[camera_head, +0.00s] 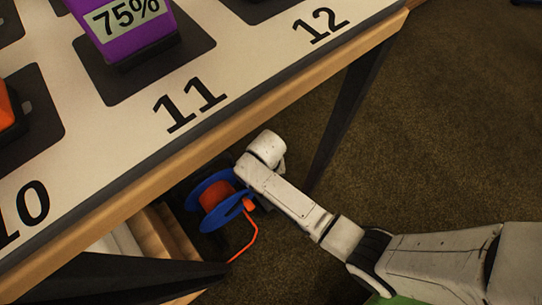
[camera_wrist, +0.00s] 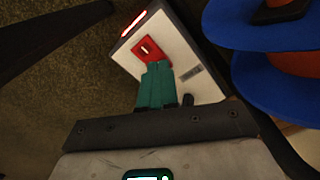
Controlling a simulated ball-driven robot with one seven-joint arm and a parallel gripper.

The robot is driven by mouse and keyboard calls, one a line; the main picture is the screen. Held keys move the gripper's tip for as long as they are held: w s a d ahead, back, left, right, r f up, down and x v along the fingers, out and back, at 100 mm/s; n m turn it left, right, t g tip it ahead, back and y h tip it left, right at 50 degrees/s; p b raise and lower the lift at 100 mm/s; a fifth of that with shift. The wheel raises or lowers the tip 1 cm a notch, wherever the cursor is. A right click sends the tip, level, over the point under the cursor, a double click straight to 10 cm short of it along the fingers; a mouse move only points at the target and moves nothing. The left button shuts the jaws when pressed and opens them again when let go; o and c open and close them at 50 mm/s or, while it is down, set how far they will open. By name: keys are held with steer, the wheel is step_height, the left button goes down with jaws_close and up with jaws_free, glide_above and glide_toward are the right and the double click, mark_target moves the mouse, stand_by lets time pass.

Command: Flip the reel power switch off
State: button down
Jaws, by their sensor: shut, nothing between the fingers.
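The cable reel (camera_head: 213,193), with blue flanges and an orange-red drum, sits below the table edge in the head view. Its blue flange (camera_wrist: 262,85) fills the right of the wrist view. Beside it in the wrist view is a white box (camera_wrist: 191,62) with a red switch plate (camera_wrist: 142,47) bearing a small pale mark. A red strip glows at the box's top edge. My gripper (camera_wrist: 158,68) has teal fingers, shut together and empty, with tips at the plate's lower edge. Contact cannot be told. In the head view the fingers are hidden by my arm.
A table (camera_head: 125,204) with numbered dark pads overhangs the reel. A purple prop marked 75% (camera_head: 125,35) stands on it. Dark table legs (camera_head: 345,115) stand on both sides of the reel. An orange cable (camera_head: 250,242) hangs from it. Open carpet (camera_head: 455,130) lies to the right.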

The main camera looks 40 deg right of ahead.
steer(key=shift+f, duration=0.2)
step_height(320, 180, up, 7)
steer(key=p, duration=0.8)
stand_by(0.3)
stand_by(0.5)
